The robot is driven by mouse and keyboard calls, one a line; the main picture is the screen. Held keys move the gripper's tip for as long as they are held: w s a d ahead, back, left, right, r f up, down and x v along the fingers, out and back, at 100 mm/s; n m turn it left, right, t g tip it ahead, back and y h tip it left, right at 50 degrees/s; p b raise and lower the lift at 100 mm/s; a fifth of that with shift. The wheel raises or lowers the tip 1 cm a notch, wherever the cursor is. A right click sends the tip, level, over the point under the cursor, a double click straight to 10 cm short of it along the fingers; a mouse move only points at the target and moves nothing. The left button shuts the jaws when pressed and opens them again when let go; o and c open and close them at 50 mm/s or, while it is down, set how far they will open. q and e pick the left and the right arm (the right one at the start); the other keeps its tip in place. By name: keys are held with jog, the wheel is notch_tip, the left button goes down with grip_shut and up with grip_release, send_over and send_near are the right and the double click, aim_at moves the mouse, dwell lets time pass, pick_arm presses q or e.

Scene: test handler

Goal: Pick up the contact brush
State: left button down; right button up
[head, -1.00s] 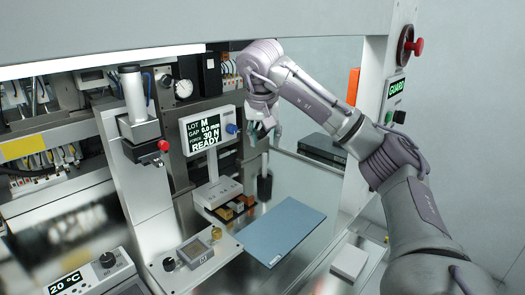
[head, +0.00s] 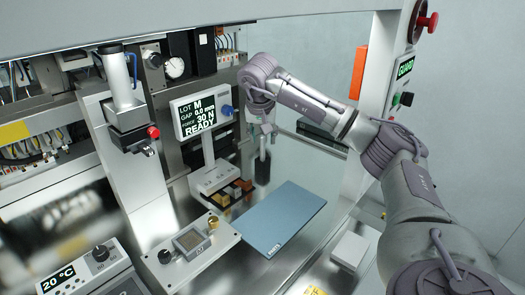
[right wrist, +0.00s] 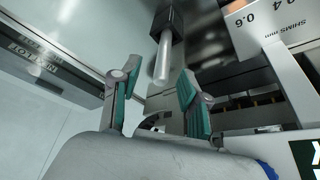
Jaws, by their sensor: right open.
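The contact brush appears to be the upright tool with a black block-shaped head (head: 262,170) and a thin pale handle, beyond the blue mat. In the right wrist view its black head (right wrist: 167,22) is at the top, and its pale handle (right wrist: 162,64) points toward my gripper. My right gripper (head: 264,129) is just above the handle in the head view. In the right wrist view the gripper (right wrist: 155,82) is open, with its teal-padded fingers apart on either side of the handle's near end. I cannot tell whether either finger touches it. My left gripper is not in view.
A blue mat (head: 284,219) lies bare in front. The READY display (head: 205,115) and a shim holder (head: 215,177) with small blocks stand left of the brush. A dark flat box (head: 322,134) lies behind right. The guard post (head: 378,85) stands at right.

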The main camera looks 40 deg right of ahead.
aim_at(263, 144)
jog(key=p+x, duration=0.1)
jog(key=x, duration=0.2)
jog(key=shift+a+f+p, duration=0.1)
jog(key=shift+f+p, duration=0.1)
jog(key=shift+p, duration=0.15)
jog(key=shift+w+d+f, duration=0.2)
jog(key=shift+f, duration=0.2)
jog(key=shift+a+r, duration=0.1)
jog(key=c, duration=0.4)
grip_shut()
jog(key=shift+r, duration=0.1)
